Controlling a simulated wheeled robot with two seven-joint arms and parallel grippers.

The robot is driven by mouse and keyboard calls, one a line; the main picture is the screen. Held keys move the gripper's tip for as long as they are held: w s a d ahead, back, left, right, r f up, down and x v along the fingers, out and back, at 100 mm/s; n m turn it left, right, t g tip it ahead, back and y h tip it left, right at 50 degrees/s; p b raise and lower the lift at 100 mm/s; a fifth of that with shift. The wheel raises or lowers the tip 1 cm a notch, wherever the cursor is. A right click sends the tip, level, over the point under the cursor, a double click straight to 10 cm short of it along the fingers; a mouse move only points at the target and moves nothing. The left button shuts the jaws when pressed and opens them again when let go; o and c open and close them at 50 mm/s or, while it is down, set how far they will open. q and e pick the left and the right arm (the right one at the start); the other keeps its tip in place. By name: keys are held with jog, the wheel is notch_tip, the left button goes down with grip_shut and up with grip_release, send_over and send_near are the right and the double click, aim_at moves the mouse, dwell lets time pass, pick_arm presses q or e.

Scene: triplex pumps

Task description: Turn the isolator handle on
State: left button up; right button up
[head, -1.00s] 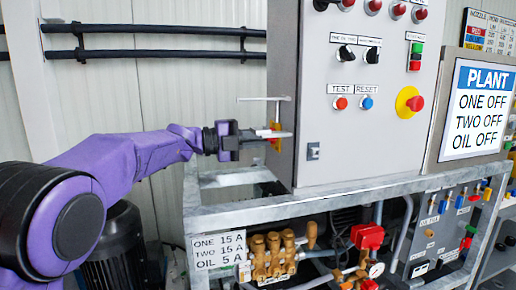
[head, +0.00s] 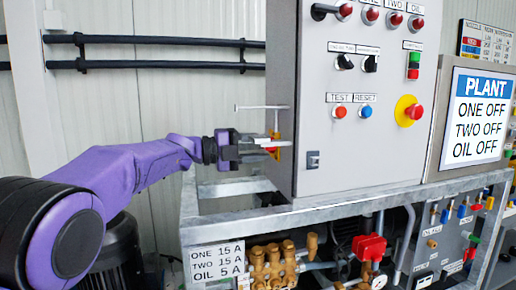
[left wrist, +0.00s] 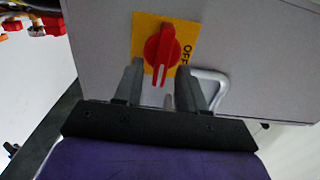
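The isolator handle (left wrist: 161,50) is a red rotary knob on a yellow plate (left wrist: 143,27) on the side of the grey cabinet. Its white line points toward my gripper, and "OFF" is printed on the plate beside it. In the head view the yellow plate (head: 274,141) shows edge-on at the cabinet's left side. My left gripper (left wrist: 168,80) is open, with one finger on each side of the handle's near end. I cannot tell whether the fingers touch it. In the head view the left gripper (head: 264,147) reaches the cabinet side from the left. My right gripper is not in view.
A thin metal bar (head: 262,108) sticks out of the cabinet side just above the gripper. The cabinet front (head: 330,150) carries buttons, lamps and a red emergency stop (head: 414,112). A galvanized frame (head: 300,213) runs below. A screen (head: 479,117) reads ONE OFF, TWO OFF, OIL OFF.

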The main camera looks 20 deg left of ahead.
pick_arm(q)
jog(key=b+v, duration=0.2)
jog(key=v, duration=0.8)
jog(key=shift+s+a, duration=0.2)
jog(key=shift+a, duration=0.05)
